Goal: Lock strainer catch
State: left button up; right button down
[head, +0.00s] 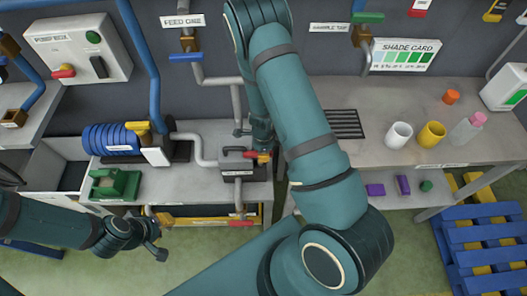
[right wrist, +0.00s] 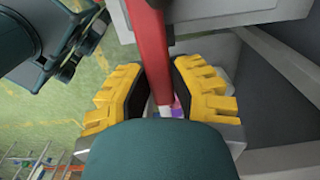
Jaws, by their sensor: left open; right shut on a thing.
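The grey strainer housing (head: 238,164) stands on the bench in the head view, with a dark lid and handle on top and a small label on its front. My right gripper (head: 262,156) is at its right side, partly hidden by my own arm. In the right wrist view my right gripper (right wrist: 160,92) has its yellow-backed pads closed on a red bar (right wrist: 149,45), which looks like the catch lever. Whether the catch is fully seated cannot be told. My left gripper (head: 157,241) is open and empty, in front of the bench at lower left.
A blue ribbed motor (head: 108,139) and a green block (head: 114,184) are left of the strainer. A red-handled valve (head: 242,223) hangs below it. White (head: 398,135) and yellow (head: 431,134) cups stand on the right bench. A blue pallet (head: 482,240) lies at lower right.

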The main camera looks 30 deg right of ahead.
jog(key=shift+s+f, duration=0.1)
jog(key=c, duration=1.1)
grip_release()
jog(key=shift+r, duration=0.5)
notch_tip(320, 180, up, 11)
